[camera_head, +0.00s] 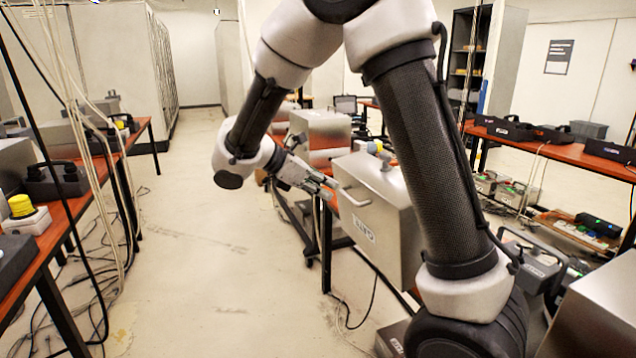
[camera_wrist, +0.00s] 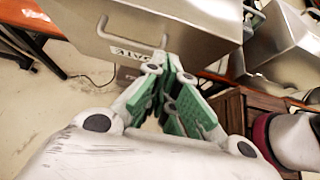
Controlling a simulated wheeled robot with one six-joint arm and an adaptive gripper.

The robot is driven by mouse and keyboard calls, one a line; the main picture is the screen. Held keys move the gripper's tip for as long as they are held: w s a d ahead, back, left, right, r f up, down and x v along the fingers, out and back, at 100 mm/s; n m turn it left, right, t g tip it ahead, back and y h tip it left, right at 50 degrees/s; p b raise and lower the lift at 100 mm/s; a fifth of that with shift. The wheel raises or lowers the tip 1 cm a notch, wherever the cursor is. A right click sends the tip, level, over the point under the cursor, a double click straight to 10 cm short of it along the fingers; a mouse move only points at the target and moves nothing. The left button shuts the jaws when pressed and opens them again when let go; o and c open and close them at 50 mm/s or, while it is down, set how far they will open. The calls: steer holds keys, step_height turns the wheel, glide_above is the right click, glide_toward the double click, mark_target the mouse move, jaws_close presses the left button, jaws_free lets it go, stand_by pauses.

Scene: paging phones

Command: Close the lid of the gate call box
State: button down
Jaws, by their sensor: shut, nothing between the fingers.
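The gate call box (camera_head: 395,215) is a brushed metal box with a GATE label and a bar handle on the face turned towards the aisle. It stands right of the picture's middle, partly behind my arm. The wrist view shows the same metal face (camera_wrist: 190,35) with the handle (camera_wrist: 130,40) and the label. How far the lid stands open I cannot tell. My gripper (camera_head: 328,187) is just left of the handle in the head view. Its green-padded fingers (camera_wrist: 176,72) are shut and empty, close to the face; contact is unclear.
Another metal box (camera_head: 320,130) stands behind the gate box. A red-topped bench (camera_head: 135,135) with devices and hanging cables lines the left side. Another red bench (camera_head: 560,150) is at the right. The aisle floor (camera_head: 200,230) between is clear, with cables near the benches.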

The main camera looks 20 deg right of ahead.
mark_target(369, 198)
steer(key=d, duration=0.2)
steer(key=d+f, duration=0.1)
steer(key=d, duration=0.1)
steer(key=d+f, duration=0.1)
steer(key=d, duration=0.2)
steer(key=shift+s+f, duration=0.1)
steer(key=shift+f, duration=0.05)
steer(key=shift+d, duration=0.5)
